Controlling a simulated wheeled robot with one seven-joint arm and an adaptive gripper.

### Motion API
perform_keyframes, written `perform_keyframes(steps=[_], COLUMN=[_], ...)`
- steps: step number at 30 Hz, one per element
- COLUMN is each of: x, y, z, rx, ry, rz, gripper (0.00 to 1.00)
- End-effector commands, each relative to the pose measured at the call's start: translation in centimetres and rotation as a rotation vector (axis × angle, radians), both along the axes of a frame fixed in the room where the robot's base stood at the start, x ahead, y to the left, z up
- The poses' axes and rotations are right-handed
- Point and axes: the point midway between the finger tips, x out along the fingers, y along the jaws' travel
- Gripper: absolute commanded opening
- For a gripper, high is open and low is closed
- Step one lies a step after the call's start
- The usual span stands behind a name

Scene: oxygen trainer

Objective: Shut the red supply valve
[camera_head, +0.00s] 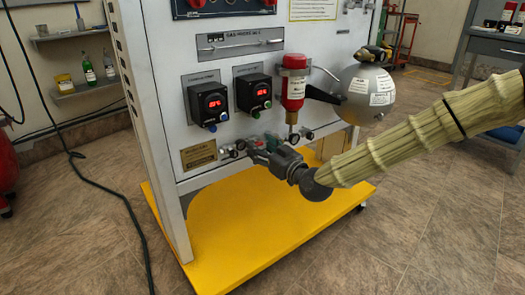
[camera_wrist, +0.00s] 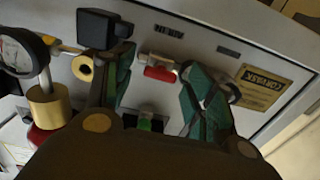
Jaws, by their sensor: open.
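The red supply valve (camera_wrist: 160,73) shows in the wrist view as a short red handle on a metal fitting, on the pale panel face. My gripper (camera_wrist: 157,88) is open, with one green-padded finger to the left of the red handle and the other to its right. The right finger lies close to the fitting's right end; I cannot tell whether it touches. In the head view my gripper (camera_head: 262,149) is at the lower edge of the panel (camera_head: 228,157) and largely hides the valve there.
A gauge (camera_wrist: 20,50) and brass fitting (camera_wrist: 48,106) are left of my fingers in the wrist view. In the head view, a red cylinder (camera_head: 293,85) and silver sphere (camera_head: 371,90) are above my gripper. A yellow base plate (camera_head: 240,245) lies below.

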Motion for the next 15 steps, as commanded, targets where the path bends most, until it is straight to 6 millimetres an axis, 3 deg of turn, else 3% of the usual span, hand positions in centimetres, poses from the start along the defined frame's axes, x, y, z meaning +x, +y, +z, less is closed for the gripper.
perform_keyframes(steps=[7,12,15], x=[0.03,0.02,0.02], y=[0.02,0.02,0.02], z=[0.03,0.03,0.03], rx=[0.000,0.000,0.000], ry=[0.000,0.000,0.000], rz=[0.000,0.000,0.000], gripper=[0.54,0.23,0.10])
